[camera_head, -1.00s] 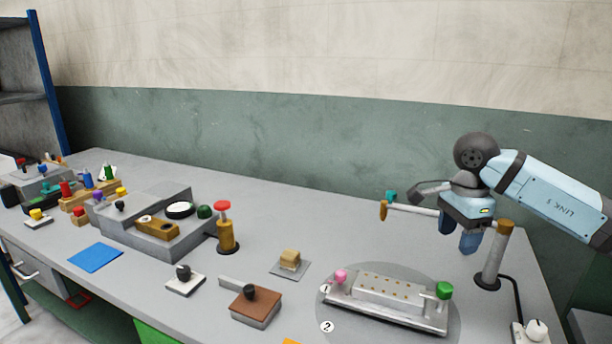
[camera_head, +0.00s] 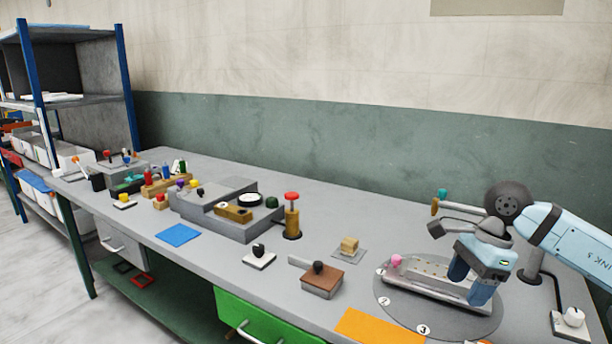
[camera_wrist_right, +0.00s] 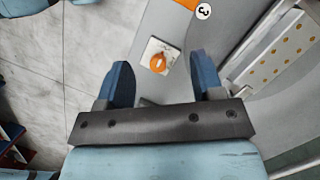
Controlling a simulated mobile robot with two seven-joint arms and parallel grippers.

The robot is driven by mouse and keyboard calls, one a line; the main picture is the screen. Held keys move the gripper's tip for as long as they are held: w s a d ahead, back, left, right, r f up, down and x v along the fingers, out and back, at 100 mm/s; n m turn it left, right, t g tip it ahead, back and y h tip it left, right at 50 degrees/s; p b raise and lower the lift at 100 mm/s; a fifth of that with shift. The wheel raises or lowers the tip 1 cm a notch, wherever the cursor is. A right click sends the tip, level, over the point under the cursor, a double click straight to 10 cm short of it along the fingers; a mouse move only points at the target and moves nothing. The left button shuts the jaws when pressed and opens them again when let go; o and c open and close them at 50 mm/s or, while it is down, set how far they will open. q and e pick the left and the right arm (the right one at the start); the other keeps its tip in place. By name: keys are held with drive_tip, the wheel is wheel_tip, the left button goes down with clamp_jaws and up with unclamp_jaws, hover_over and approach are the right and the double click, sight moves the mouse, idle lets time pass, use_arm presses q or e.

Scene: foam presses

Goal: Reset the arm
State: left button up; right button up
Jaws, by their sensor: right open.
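My right gripper (camera_head: 470,282) is open and empty, its fingers hanging in front of the perforated metal plate (camera_head: 425,266) on the round grey disc (camera_head: 462,328). A thin arm with a teal knob (camera_head: 441,194) and a brown end (camera_head: 434,207) reaches left from behind my gripper. Most of that arm and its post is hidden by my wrist. In the wrist view my right gripper (camera_wrist_right: 163,78) has its fingers apart, with an orange knob on a white plate (camera_wrist_right: 167,48) seen below between them. My left gripper is not in view.
A pink knob (camera_head: 396,260) is at the perforated plate's left end. A brown block with a black knob (camera_head: 322,279), a foam cube (camera_head: 349,244), a red-topped post (camera_head: 292,215) and an orange mat (camera_head: 378,328) are to the left. A white knob box (camera_head: 572,320) is at right.

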drive_tip(key=s+a+f+m+t+y, duration=0.25)
drive_tip(key=s+a+m+y, duration=0.25)
drive_tip(key=a+m+y, duration=0.5)
drive_tip(key=s+a+f+m+t+y, duration=0.2)
drive_tip(key=s+a+f+m+y, duration=0.15)
drive_tip(key=a+m+y, duration=0.55)
drive_tip(key=s+d+f+m+t+h, duration=0.2)
drive_tip(key=f+m+t+h, duration=0.45)
drive_tip(key=m, duration=0.55)
drive_tip(key=s+d+f+m+t+h, duration=0.25)
drive_tip(key=f+m+t+h, duration=0.45)
drive_tip(key=m, duration=0.6)
drive_tip(key=s+d+f+m+g+h, duration=0.2)
drive_tip(key=s+f+m+g+h, duration=0.15)
drive_tip(key=s+f, duration=0.3)
drive_tip(key=s+d+f+m+g+h, duration=0.2)
drive_tip(key=s+f+m+g, duration=0.1)
drive_tip(key=s+f+m, duration=0.3)
use_arm(q)
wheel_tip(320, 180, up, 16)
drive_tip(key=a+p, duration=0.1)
drive_tip(key=p, duration=1.9)
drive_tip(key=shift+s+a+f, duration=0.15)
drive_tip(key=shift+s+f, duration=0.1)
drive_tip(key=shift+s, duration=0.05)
use_arm(e)
wheel_tip(320, 180, up, 14)
drive_tip(key=d+n, duration=0.1)
drive_tip(key=shift+w+r+n, duration=0.2)
drive_tip(key=shift+n, duration=0.15)
